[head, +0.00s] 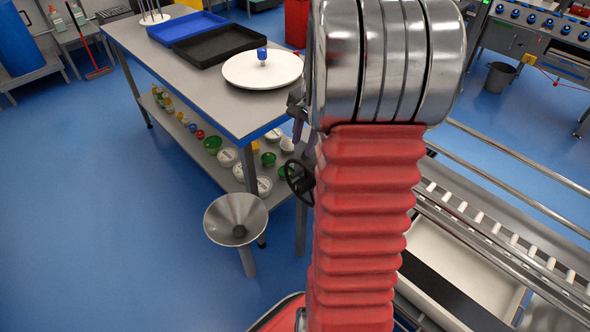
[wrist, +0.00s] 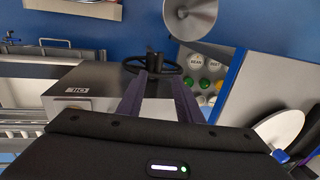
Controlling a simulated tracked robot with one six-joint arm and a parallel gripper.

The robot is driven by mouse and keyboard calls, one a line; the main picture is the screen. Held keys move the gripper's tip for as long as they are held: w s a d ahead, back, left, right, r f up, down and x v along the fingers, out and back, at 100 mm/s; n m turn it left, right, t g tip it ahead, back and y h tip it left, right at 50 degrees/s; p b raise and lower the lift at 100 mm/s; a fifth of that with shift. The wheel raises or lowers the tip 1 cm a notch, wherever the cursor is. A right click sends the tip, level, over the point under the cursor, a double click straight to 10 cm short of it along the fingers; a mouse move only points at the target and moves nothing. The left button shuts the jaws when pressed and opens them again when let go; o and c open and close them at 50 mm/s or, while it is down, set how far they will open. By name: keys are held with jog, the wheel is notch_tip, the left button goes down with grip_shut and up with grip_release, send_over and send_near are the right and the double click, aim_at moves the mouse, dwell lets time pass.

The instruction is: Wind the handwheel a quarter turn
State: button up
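The black handwheel (head: 297,181) shows in the head view beside my red arm sleeve, which hides part of it. In the wrist view the handwheel (wrist: 133,66) lies just beyond my fingertips, with a dark hub or knob (wrist: 155,58) standing at its middle. My gripper (wrist: 156,74) points at the wheel, its two purple fingers apart with a gap between them. The fingertips overlap the near part of the wheel in this view; I cannot tell whether they touch it. In the head view my arm hides most of the gripper.
A metal funnel (head: 236,219) stands left of the wheel. A steel table (head: 184,70) holds blue and black trays and a white disc (head: 262,69), with several tubs on its lower shelf. A grey box (wrist: 85,85) lies left of my fingers. Open blue floor is at left.

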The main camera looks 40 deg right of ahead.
aim_at(295, 173)
jog(key=shift+f, duration=0.1)
jog(key=w+f, duration=0.1)
jog(key=f, duration=0.8)
jog(key=w+f, duration=0.1)
jog(key=f, duration=0.3)
jog(key=shift+w+f, duration=0.15)
jog(key=shift+w, duration=0.2)
jog(key=shift+c, duration=0.4)
grip_shut()
jog(key=shift+a, duration=0.2)
jog(key=shift+d, duration=0.1)
